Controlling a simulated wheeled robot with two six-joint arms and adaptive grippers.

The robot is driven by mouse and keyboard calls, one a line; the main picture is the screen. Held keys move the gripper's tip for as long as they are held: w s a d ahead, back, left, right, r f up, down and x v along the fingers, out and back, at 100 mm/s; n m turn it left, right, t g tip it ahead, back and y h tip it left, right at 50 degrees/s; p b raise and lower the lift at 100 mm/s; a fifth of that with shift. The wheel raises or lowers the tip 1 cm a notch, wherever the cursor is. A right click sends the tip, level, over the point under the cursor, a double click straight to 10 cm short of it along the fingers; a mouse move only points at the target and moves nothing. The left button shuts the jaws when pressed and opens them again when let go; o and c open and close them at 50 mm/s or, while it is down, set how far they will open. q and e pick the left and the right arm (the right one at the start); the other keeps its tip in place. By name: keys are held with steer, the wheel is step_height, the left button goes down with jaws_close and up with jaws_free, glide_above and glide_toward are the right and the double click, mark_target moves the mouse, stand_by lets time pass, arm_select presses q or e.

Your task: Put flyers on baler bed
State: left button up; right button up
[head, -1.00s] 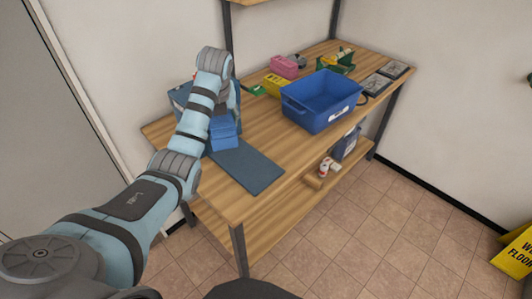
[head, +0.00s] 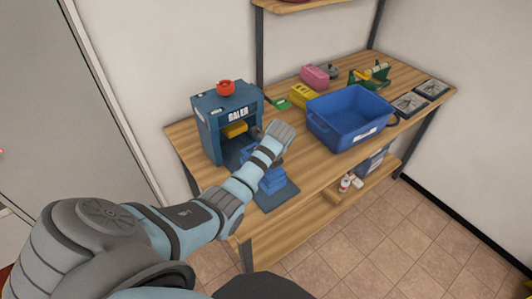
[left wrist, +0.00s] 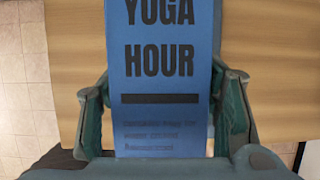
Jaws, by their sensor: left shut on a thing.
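The blue flyers (head: 266,182) read "YOGA HOUR" in the left wrist view (left wrist: 160,60). My left gripper (left wrist: 165,115) is shut on them, its fingers on both sides. In the head view the flyers are over the flat dark blue baler bed (head: 286,196) in front of the baler; I cannot tell whether they touch it. The baler (head: 211,135) is a dark blue box with an open front and a yellow part inside. My forearm and wrist hide part of the bed and the baler opening. My right gripper is not in view.
A blue bin (head: 347,118) stands on the wooden table (head: 317,167) right of the bed. Behind it are a yellow box (head: 303,96), a pink box (head: 315,76) and a green holder (head: 370,77). A red knob (head: 225,87) tops the baler.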

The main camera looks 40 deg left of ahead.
arm_select(q)
steer(key=f+b, duration=0.1)
steer(key=w+f+b, duration=0.1)
steer(key=f, duration=0.1)
steer(key=w+f+b, duration=0.1)
steer(key=f, duration=0.1)
steer(key=shift+a+f+b, duration=0.1)
steer(key=shift+f+b, duration=0.05)
steer(key=shift+b, duration=0.2)
steer(key=shift+w+a, duration=0.1)
steer(key=shift+w, duration=0.05)
steer(key=c, duration=0.3)
steer(key=shift+s, duration=0.5)
steer(key=shift+w, duration=0.1)
steer(key=o, duration=1.7)
steer(key=shift+o, duration=0.7)
steer(key=shift+w+f, duration=0.1)
steer(key=shift+w, duration=0.05)
steer(key=shift+r, duration=0.25)
steer(key=p+v, duration=0.3)
steer(key=v, duration=0.9)
steer(key=shift+r, duration=0.25)
steer(key=shift+w, duration=0.1)
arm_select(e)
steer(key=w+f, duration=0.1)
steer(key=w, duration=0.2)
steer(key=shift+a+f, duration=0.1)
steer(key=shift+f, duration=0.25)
